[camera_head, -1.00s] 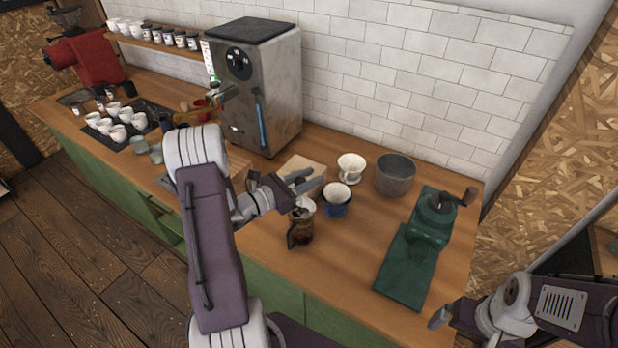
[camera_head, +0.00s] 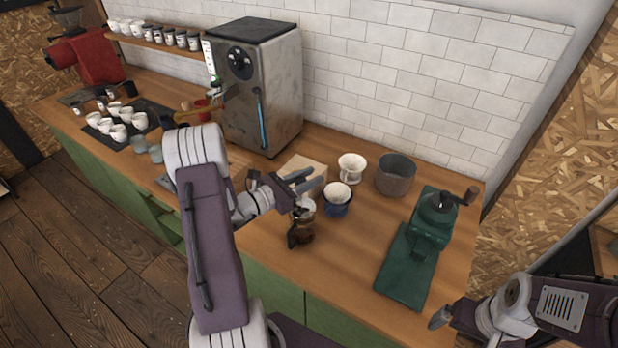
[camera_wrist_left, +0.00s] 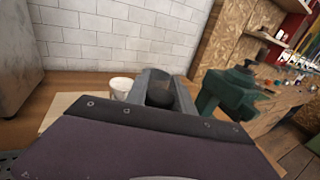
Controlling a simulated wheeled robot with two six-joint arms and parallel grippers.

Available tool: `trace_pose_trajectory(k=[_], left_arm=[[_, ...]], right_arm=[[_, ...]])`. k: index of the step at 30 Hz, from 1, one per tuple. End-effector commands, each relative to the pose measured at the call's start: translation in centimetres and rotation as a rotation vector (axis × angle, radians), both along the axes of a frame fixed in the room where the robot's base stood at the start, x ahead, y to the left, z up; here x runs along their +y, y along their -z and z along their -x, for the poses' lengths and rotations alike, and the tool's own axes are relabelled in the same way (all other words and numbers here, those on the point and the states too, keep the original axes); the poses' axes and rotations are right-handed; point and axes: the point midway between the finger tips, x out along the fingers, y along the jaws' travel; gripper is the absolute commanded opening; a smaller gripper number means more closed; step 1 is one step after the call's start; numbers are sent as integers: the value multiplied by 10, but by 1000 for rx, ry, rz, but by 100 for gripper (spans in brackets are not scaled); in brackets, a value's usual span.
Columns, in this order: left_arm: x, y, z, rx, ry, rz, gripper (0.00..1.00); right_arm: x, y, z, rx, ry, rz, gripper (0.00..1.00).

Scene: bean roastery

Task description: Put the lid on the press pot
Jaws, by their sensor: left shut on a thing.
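The press pot (camera_head: 301,232), dark brown with a handle on its left, stands upright near the counter's front edge in the head view. My left gripper (camera_head: 298,181) is just above and behind its top. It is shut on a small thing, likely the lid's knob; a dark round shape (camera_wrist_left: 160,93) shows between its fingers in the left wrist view. A pale round part (camera_head: 306,206), probably the lid, shows at the pot's top. I cannot tell whether it touches the rim. My right gripper (camera_head: 440,318) is at the lower right, away from the pot; its opening is unclear.
A blue cup with a white filter (camera_head: 337,198) stands close right of the pot. Behind are a white dripper (camera_head: 351,167), a metal pot (camera_head: 395,174) and a pale board (camera_head: 310,172). A green grinder (camera_head: 425,240) stands right. Counter between pot and grinder is clear.

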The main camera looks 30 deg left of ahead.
Motion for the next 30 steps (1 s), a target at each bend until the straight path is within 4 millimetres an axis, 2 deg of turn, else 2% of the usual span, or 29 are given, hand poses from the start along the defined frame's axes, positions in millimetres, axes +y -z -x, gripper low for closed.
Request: trace_pose_trajectory(k=[30], left_arm=[[0, 8, 0, -1, 0, 0, 0]], right_arm=[[0, 8, 0, 0, 0, 0, 95]])
